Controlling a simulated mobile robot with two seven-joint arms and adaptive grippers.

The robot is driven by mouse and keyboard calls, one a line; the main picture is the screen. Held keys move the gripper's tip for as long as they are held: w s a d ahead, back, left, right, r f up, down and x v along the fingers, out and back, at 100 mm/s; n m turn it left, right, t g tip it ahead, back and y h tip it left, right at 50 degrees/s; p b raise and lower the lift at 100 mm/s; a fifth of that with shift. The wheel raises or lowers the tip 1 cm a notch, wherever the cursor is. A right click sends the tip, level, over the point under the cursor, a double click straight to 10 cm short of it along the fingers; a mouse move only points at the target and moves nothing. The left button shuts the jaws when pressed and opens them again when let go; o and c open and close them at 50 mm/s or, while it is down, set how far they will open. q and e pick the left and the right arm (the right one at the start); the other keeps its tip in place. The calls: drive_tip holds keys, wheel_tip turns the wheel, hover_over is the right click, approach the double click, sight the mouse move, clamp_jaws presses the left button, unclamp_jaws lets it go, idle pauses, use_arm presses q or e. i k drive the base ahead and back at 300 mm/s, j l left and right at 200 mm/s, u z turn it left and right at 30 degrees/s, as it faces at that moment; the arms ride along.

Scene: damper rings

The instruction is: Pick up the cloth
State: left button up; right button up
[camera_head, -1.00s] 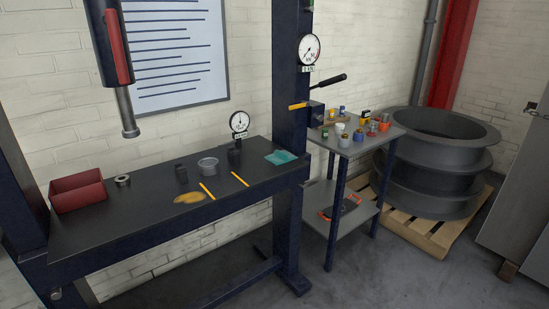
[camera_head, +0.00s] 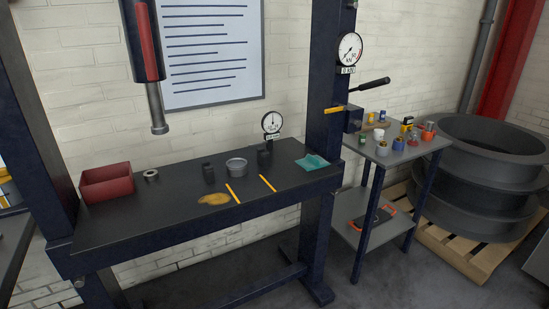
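Neither of my grippers shows in this view.
A red bin (camera_head: 107,182), a metal ring (camera_head: 151,176), a grey round dish (camera_head: 236,165), dark fittings (camera_head: 208,174) and a dial gauge (camera_head: 271,123) stand on the table. The press ram (camera_head: 156,110) hangs above. A side cart (camera_head: 425,149) holds several small containers. Large black rings (camera_head: 490,150) sit on a pallet.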

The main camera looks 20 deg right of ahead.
sight(310, 162)
drive_tip(key=i+l+u, duration=0.1)
drive_tip(key=l+u, duration=0.2)
drive_tip(key=l, duration=0.15)
drive_tip(key=i+l+u, duration=0.1)
drive_tip(key=l+u, duration=0.2)
drive_tip(key=l, duration=0.15)
drive_tip(key=l+u, duration=0.35)
drive_tip(key=l, duration=1.25)
drive_tip(key=k+l+u, duration=0.1)
drive_tip(key=l, duration=0.6)
drive_tip(key=l+u, duration=0.1)
drive_tip(key=l, duration=0.55)
